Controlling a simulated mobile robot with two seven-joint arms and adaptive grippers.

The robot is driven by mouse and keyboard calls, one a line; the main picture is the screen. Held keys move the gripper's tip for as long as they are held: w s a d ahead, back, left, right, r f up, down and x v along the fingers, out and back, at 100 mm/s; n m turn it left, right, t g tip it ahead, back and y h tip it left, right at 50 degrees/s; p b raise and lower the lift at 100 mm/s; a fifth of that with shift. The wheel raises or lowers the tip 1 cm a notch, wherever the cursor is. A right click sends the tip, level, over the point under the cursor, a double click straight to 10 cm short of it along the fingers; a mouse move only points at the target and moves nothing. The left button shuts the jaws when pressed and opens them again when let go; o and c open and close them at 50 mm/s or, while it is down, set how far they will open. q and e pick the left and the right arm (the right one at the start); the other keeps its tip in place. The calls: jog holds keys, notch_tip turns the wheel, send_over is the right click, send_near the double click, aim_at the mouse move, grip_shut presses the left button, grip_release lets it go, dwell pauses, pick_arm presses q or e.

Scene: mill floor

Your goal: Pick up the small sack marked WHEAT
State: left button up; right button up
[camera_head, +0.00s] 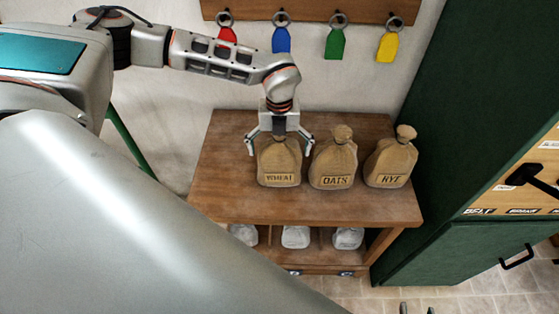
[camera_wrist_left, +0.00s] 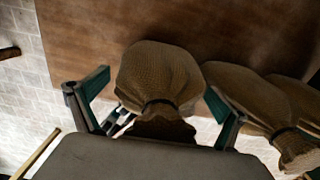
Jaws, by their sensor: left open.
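The small brown sack marked WHEAT (camera_head: 279,165) stands upright at the left of a row of three sacks on the wooden table. My left gripper (camera_head: 280,150) is above it, pointing down, with its open fingers on either side of the sack's upper part. In the left wrist view the WHEAT sack (camera_wrist_left: 160,72) lies between the two spread fingers of my left gripper (camera_wrist_left: 156,100), with a gap visible at the left finger. The gripper hides the sack's tied top in the head view. Two small tips at the bottom edge seem to be my right gripper (camera_head: 417,308), mostly cut off.
The OATS sack (camera_head: 334,160) stands close to the right of the WHEAT sack, with the RYE sack (camera_head: 390,160) beyond. The table (camera_head: 235,205) has bare wood in front and at left. Coloured tags hang from a wall rack (camera_head: 310,10). A green cabinet (camera_head: 440,120) stands right.

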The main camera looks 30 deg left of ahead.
pick_arm(q)
jog(key=c, duration=1.6)
jog(key=shift+r, duration=0.1)
jog(key=shift+c, duration=1.1)
jog(key=shift+w+r, duration=0.1)
